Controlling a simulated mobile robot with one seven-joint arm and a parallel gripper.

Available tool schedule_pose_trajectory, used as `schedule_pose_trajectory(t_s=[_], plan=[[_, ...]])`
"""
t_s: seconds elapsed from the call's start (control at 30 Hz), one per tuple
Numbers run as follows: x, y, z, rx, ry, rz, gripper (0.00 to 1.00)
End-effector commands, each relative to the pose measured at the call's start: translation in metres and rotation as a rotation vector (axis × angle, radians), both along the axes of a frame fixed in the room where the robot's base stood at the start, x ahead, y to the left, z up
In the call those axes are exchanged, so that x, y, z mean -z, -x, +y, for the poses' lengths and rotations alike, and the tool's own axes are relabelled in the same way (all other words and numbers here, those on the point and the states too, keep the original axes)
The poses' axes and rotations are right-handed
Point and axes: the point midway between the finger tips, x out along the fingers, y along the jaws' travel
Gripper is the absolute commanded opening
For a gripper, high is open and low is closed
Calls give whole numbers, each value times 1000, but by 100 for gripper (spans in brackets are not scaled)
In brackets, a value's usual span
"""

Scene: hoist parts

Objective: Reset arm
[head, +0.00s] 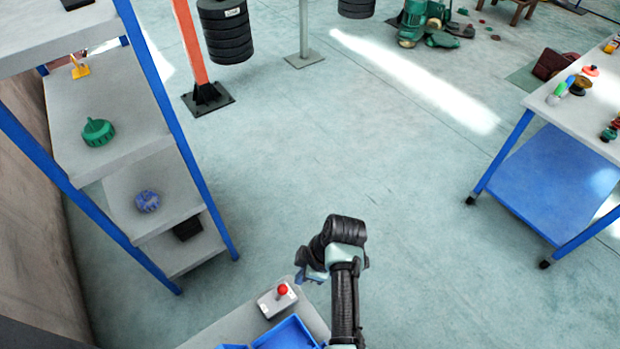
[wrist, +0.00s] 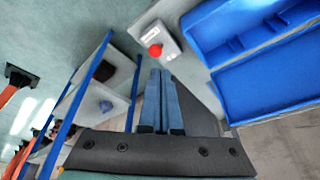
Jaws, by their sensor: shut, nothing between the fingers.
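My arm reaches up from the bottom middle of the head view, and my gripper (head: 306,272) is at its bent end, partly turned from the camera. In the wrist view the two blue-grey fingers of my gripper (wrist: 161,80) lie side by side, shut, with nothing between them. The gripper is near a grey control box with a red knob (head: 278,298), which also shows above the fingertips in the wrist view (wrist: 158,48). No contact with the box shows.
A blue tray (head: 288,334) is beside the control box. A blue-framed shelf (head: 150,168) at left holds a green part (head: 98,132) and a blue part (head: 147,201). A wheeled table (head: 575,120) stands at right. The middle floor is clear.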

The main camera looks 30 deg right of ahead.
Motion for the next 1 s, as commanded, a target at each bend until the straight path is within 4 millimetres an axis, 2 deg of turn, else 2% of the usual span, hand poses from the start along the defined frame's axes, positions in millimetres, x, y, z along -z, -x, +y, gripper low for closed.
schedule_pose_trajectory(t_s=[0.1,0.77,0.87,0.97,1.0], plan=[[-6,-2,2,-1,0,0,0],[-6,-4,2,2,3,-3,0],[-25,-35,-7,53,66,-82,0],[-65,-81,-16,149,146,-230,0],[-87,-101,-18,194,174,-304,0]])
